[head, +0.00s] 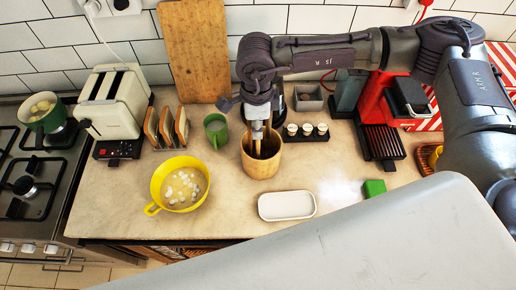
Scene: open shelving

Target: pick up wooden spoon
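A round wooden holder (261,165) stands on the counter near the middle of the head view. My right gripper (259,118) points down into its mouth from above. A narrow pale tan piece, which may be the wooden spoon (257,133), shows at the fingertips just above the dark opening. The gripper covers most of it, and its lower part is hidden inside the holder. I cannot tell whether the fingers are closed on it. My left gripper is not in view.
A green mug (216,129) and a yellow pot (163,183) stand left of the holder. A white dish (287,205) lies in front, with a green block (374,188) to its right. A rack of small jars (307,137) and a red coffee machine (371,105) stand right.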

